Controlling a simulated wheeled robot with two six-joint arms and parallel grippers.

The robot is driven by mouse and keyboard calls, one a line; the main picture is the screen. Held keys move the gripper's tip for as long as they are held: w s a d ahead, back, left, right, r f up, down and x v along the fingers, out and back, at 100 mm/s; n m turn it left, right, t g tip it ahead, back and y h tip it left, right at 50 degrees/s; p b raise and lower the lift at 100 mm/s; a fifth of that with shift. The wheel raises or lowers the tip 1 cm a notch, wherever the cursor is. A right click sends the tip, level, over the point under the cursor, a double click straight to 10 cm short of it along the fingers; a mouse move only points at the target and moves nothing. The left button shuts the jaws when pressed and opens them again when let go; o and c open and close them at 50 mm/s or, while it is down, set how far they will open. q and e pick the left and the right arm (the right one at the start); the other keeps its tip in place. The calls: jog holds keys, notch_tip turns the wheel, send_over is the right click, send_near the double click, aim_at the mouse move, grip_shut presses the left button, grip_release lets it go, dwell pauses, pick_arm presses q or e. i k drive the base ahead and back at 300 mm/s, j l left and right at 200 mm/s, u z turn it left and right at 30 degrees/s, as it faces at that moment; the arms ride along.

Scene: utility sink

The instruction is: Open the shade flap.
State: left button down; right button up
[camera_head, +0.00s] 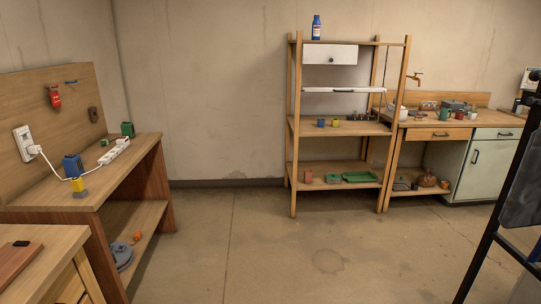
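No part in view is clearly labelled as the shade flap. On the wooden shelf rack (293,150), a white panel with a dark round knob (330,54) hangs upright under the top board. Below it is a thin white strip with a small dark handle (344,90), spanning the rack's width. I cannot tell which of these is the shade flap. The rack stands against the back wall, across the open floor. Neither of my grippers is in view.
A wooden workbench (120,150) with a power strip stands at the left. A sink counter (450,122) with a tap and mugs is at the back right. A black frame with a dark panel (525,185) blocks the right edge. The middle floor (270,245) is clear.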

aim_at(312, 53)
jog(key=i+z, duration=0.1)
jog(key=i, duration=0.6)
jog(key=i+z, duration=0.15)
jog(key=i, duration=0.5)
jog(key=i+j+z, duration=0.1)
jog(key=i, duration=0.55)
jog(key=j, duration=0.1)
